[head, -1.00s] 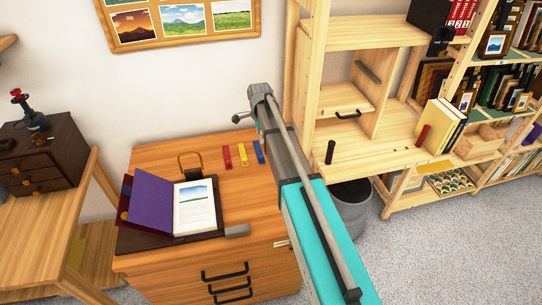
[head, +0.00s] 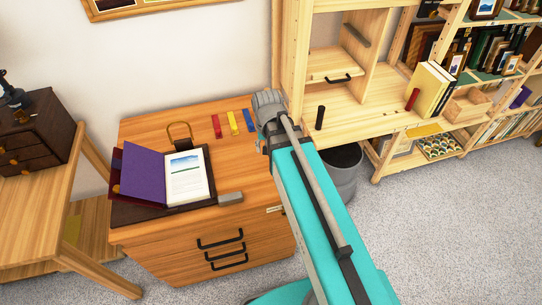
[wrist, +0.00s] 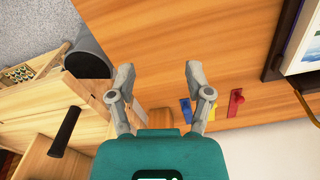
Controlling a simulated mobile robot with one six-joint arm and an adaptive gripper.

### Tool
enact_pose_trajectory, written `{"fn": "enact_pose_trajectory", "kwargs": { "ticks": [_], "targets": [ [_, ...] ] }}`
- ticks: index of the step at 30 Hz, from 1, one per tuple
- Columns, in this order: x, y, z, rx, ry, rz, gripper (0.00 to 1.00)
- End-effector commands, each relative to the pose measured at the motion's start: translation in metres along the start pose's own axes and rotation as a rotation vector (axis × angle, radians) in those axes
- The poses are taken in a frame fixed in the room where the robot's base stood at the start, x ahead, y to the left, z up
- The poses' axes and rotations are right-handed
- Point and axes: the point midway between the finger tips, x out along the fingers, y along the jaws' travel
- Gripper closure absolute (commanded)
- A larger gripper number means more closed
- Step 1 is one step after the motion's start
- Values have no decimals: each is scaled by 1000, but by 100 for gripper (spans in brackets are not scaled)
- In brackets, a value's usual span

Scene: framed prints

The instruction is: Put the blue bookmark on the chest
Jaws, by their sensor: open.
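The blue bookmark (head: 249,120) lies flat near the back of the orange wooden drawer cabinet (head: 150,130), right of a yellow and a red one. In the wrist view, the blue bookmark (wrist: 186,110) is just beside the right fingertip, partly hidden by the finger. My gripper (wrist: 160,72) is open and empty, with bare cabinet top showing between its fingers. In the head view, my arm's end is just right of the blue bookmark and the fingers are hidden. A small dark chest with drawers (head: 40,130) stands on the side table at left.
The yellow bookmark (head: 233,122) and red bookmark (head: 216,126) lie close beside the blue one.

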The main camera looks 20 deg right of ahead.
Motion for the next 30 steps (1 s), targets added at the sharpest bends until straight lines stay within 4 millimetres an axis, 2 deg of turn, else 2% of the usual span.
{"fn": "enact_pose_trajectory", "kwargs": {
  "ticks": [1, 7, 30],
  "targets": [
    [0, 4, 16, -55, 0, 0, 35],
    [0, 9, 37, -206, -1, 0, 35],
    [0, 10, 39, -233, -1, 0, 35]
  ]
}}
